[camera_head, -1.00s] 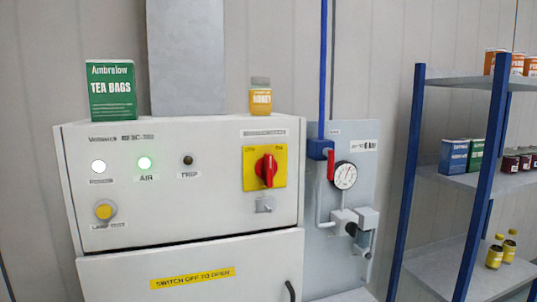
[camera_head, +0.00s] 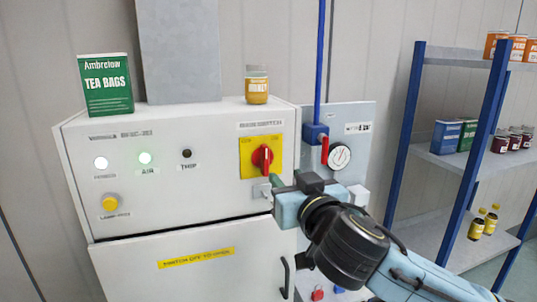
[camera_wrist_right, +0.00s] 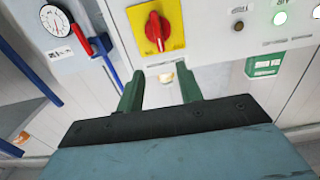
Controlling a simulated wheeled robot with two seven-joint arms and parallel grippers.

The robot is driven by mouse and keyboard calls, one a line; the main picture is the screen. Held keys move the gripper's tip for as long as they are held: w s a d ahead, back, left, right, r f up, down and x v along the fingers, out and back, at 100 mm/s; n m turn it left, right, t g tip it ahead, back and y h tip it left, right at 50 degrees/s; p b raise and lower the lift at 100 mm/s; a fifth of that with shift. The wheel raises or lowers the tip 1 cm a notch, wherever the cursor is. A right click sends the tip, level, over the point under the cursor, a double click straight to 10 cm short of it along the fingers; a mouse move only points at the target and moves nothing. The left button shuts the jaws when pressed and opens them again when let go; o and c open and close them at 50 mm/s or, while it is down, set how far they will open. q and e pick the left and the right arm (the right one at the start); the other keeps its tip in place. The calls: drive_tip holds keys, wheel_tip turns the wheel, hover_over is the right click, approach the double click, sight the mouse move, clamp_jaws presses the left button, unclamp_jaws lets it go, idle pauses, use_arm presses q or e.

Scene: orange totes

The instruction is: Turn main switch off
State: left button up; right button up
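The main switch (camera_head: 262,157) is a red rotary handle on a yellow plate (camera_head: 246,168), at the upper right of the grey cabinet's front. The handle stands roughly upright. It also shows in the right wrist view (camera_wrist_right: 157,27). My right gripper (camera_head: 271,184) is just below and right of the switch, in front of the cabinet, apart from the handle. In the right wrist view its two green fingers (camera_wrist_right: 161,77) are spread with nothing between them. My left gripper is not in view.
The cabinet (camera_head: 190,185) has a lit white lamp (camera_head: 101,163), a lit green lamp (camera_head: 145,158) and a dark trip lamp. A tea box (camera_head: 105,88) and honey jar (camera_head: 257,86) stand on top. A gauge panel (camera_head: 355,115) and blue shelf rack (camera_head: 415,110) are to the right.

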sight(267, 155)
drive_tip(key=p+x, duration=0.2)
drive_tip(key=x, duration=1)
drive_tip(key=shift+w+f+p, duration=0.1)
drive_tip(key=shift+w+p, duration=0.1)
drive_tip(key=shift+p, duration=0.2)
drive_tip(key=shift+c, duration=0.3)
clamp_jaws()
